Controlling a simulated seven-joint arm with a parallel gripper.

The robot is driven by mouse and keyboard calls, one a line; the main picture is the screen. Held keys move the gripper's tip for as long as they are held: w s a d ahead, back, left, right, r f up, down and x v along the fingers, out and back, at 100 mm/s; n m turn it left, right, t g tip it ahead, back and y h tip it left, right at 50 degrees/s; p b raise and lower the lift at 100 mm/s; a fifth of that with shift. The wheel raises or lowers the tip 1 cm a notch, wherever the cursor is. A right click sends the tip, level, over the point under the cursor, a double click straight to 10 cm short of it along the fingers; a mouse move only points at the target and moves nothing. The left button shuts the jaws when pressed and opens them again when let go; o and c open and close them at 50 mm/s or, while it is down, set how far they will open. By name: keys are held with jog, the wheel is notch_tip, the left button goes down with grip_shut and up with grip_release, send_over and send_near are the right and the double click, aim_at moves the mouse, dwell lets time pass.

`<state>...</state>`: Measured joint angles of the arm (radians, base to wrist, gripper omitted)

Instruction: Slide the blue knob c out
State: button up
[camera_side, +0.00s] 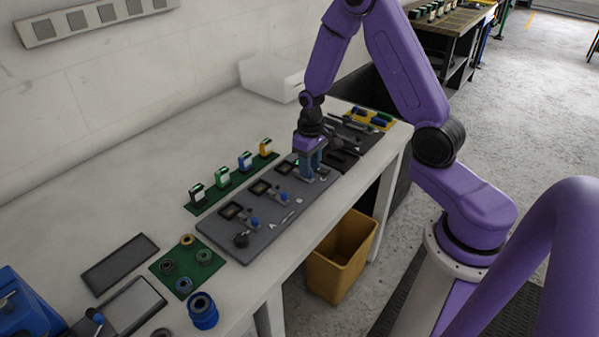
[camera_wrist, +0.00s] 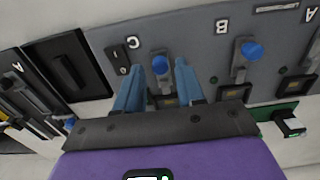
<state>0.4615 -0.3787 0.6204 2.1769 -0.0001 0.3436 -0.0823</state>
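The blue knob c (camera_wrist: 160,65) shows in the wrist view by the letter C on a grey board (camera_wrist: 205,48). It lies between the two blue fingers of my gripper (camera_wrist: 159,68), with a gap visible on each side. The fingers are apart, so my gripper is open. The side view shows my gripper (camera_side: 311,170) pointing down at the far right end of the board (camera_side: 222,232). The knob c cannot be made out there. In the wrist view, the knob's slide partly shows between the fingers.
Blue knob B (camera_wrist: 251,50) sits to the right of my fingers in the wrist view. A black plate (camera_wrist: 66,68) lies to the left. In the side view, a green strip (camera_side: 207,201) with several coloured blocks lies behind the board. A yellow bin (camera_side: 340,258) stands below the table.

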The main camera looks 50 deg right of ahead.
jog(key=shift+r, duration=2.6)
jog(key=shift+s+a+r, duration=0.1)
jog(key=shift+a+r, duration=0.1)
jog(key=shift+a, duration=0.15)
jog(key=s+a+r+n, duration=0.4)
jog(key=s+a+r, duration=0.1)
jog(key=s+a, duration=0.25)
jog(key=s+a+r+n, duration=0.5)
jog(key=s+a, duration=0.1)
jog(key=s, duration=0.3)
jog(key=s+r+n, duration=0.1)
jog(key=s+n, duration=0.2)
jog(key=s, duration=0.6)
jog(key=shift+s+d+r+n, duration=0.2)
jog(key=shift+s+r+n, duration=0.1)
jog(key=shift+r, duration=0.05)
